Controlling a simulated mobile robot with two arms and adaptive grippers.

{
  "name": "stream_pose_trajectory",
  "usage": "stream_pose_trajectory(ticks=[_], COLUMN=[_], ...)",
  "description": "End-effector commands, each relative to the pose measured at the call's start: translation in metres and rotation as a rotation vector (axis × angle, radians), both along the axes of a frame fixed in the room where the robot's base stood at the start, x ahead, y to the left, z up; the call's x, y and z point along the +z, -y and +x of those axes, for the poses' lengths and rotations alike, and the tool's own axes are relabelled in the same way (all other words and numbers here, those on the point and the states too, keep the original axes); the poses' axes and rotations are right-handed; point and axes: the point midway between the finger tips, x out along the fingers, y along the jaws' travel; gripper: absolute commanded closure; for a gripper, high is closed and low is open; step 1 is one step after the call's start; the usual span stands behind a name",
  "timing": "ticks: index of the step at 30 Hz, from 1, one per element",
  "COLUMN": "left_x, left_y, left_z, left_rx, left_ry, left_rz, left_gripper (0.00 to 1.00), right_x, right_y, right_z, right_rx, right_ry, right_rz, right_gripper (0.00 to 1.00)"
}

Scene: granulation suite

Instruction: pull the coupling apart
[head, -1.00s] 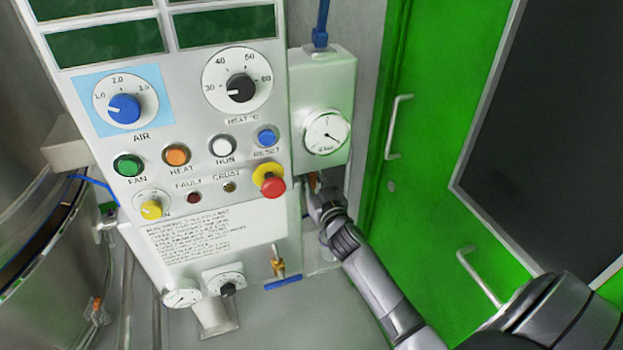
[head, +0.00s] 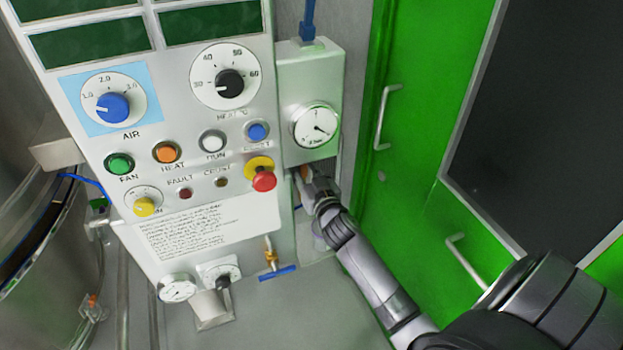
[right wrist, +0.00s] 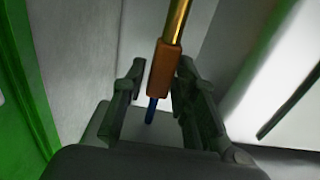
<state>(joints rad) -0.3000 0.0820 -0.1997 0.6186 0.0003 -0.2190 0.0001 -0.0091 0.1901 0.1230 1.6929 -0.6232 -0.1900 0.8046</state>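The coupling (right wrist: 163,70) is an orange-brown block in the right wrist view. A brass tube (right wrist: 177,20) rises from its top and a short blue hose (right wrist: 151,112) leaves its lower end. My right gripper (right wrist: 160,75) has one finger on each side of the coupling. The fingers are apart, with a gap at the left finger; the right finger is close to the block, and I cannot tell whether it touches. In the head view my right gripper (head: 312,188) reaches beneath the gauge box, beside an orange bit of the coupling (head: 304,173). My left gripper is out of view.
The control panel (head: 200,230) with its knobs and red emergency stop (head: 263,181) stands close left of the right gripper. The gauge box (head: 315,85) is above it. A green door (head: 415,120) with handles is at right; a steel vessel (head: 40,230) is at far left.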

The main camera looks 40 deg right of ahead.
Motion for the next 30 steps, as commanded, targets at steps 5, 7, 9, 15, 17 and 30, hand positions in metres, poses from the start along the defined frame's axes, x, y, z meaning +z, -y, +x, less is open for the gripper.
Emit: stream_pose_trajectory(ticks=[5,7,9,15,17,30], left_x=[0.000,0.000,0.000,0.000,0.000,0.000], left_y=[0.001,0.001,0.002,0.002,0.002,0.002], left_z=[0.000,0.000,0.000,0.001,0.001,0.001], left_rx=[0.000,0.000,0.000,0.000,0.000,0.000], left_ry=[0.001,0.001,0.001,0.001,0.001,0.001], left_rz=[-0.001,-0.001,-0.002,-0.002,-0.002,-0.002], left_gripper=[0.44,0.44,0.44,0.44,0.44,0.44], right_x=[-0.002,-0.002,-0.001,0.000,0.000,0.001], right_y=[-0.009,-0.011,-0.015,-0.022,-0.024,-0.025], right_z=[-0.034,-0.050,-0.064,-0.095,-0.100,-0.107], right_rx=[0.000,-0.001,0.000,-0.001,-0.001,-0.001], right_ry=[-0.002,-0.002,-0.001,0.000,0.001,0.002], right_rz=[0.003,0.003,0.003,0.002,0.002,0.000], right_gripper=[0.73,0.73,0.73,0.73,0.73,0.73])
